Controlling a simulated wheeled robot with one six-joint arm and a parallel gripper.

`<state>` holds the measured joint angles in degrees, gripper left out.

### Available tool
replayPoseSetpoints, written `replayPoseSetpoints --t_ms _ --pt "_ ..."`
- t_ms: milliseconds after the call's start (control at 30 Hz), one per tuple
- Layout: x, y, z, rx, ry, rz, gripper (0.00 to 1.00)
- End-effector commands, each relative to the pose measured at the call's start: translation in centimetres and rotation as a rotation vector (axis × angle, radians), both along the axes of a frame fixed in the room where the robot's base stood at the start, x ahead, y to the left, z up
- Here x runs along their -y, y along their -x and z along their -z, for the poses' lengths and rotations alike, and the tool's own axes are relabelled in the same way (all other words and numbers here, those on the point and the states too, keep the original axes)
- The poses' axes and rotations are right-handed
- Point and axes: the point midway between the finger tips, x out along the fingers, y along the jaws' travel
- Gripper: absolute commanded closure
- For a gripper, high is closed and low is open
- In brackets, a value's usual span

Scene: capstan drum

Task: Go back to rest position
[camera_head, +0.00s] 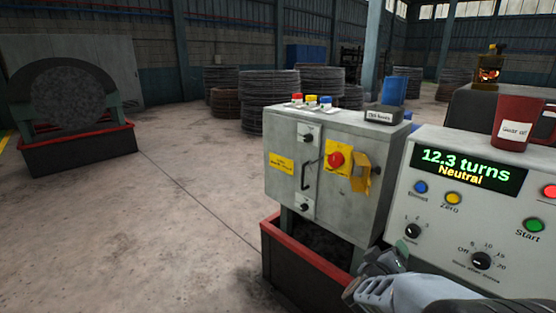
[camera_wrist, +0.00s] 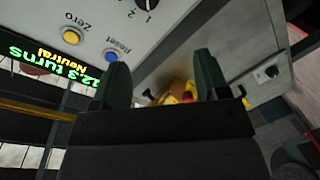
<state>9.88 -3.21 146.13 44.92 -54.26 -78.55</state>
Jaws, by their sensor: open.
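My gripper shows in the wrist view (camera_wrist: 160,85) with its two dark fingers apart and nothing between them. In the head view my gripper (camera_head: 375,275) is at the lower right, in front of the grey cabinet and beside the lower left of the control panel (camera_head: 400,190). The panel display (camera_head: 468,168) reads "12.3 turns" and "Neutral". In the wrist view the panel's yellow Zero button (camera_wrist: 72,36) and blue Reset button (camera_wrist: 111,56) lie left of the fingers. I cannot tell from these views how far the fingers are from the panel.
The grey cabinet (camera_head: 290,160) with a red-and-yellow switch (camera_head: 336,159) stands left of the panel, above a red-rimmed tray (camera_head: 300,262). A red mug (camera_head: 513,120) sits on the panel. A drum (camera_head: 72,95) stands at the far left. The floor (camera_head: 160,220) between is clear.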

Motion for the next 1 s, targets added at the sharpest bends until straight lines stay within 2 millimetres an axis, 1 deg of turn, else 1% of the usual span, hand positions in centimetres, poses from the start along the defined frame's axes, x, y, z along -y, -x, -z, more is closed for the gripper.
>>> replayPoseSetpoints --t_ms 33,67,167,200,267,300,367,400,467,500,600,700,800,900,1000 --pt "-1.0 -0.6 -2.2 0.016 -0.058 -0.053 0.32" --pt "-1.9 -1.0 -3.1 0.022 -0.105 -0.094 0.32" --pt "-5.6 -2.1 -6.4 0.017 -0.306 -0.248 0.32" --pt "-7.3 -2.2 -7.7 -0.001 -0.398 -0.305 0.32" --pt "-9.9 -1.9 -9.6 -0.051 -0.532 -0.379 0.32" --pt "-11.5 -1.4 -10.8 -0.093 -0.614 -0.413 0.32" --pt "-13.5 -0.2 -12.4 -0.169 -0.727 -0.441 0.32" --pt "-14.7 0.8 -13.4 -0.223 -0.793 -0.445 0.32" --pt "-16.0 2.5 -14.8 -0.310 -0.876 -0.431 0.32" --pt "-16.6 3.7 -15.6 -0.364 -0.922 -0.410 0.32" --pt "-17.4 6.6 -17.5 -0.483 -1.003 -0.330 0.32" --pt "-17.5 9.2 -19.0 -0.570 -1.046 -0.237 0.32" --pt "-17.4 11.0 -20.0 -0.625 -1.066 -0.157 0.32" --pt "-17.2 12.2 -20.5 -0.657 -1.074 -0.101 0.32" --pt "-17.1 12.8 -20.7 -0.670 -1.077 -0.074 0.32"
